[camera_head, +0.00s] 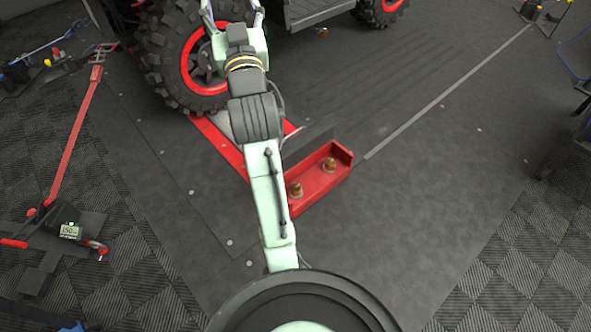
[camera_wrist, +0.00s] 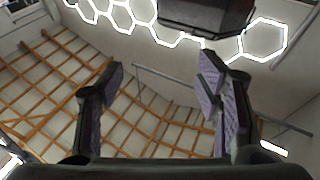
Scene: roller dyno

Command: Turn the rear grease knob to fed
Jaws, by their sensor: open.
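Two brass knobs sit on the red roller frame (camera_head: 336,178), one nearer (camera_head: 296,190) beside my arm and one further right (camera_head: 329,164). I cannot tell which is the rear grease knob, nor read any marking or setting. My gripper (camera_head: 232,6) is at the top edge of the head view by the vehicle's wheel, its tips cut off, well away from both knobs. In the wrist view my gripper (camera_wrist: 158,78) is open with nothing between its purple-lined fingers; no knob shows there.
A vehicle's knobbly tyre with a red rim (camera_head: 187,68) stands behind the arm. The floor right of the red frame is clear. The wrist view shows hexagon ceiling lights (camera_wrist: 265,38).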

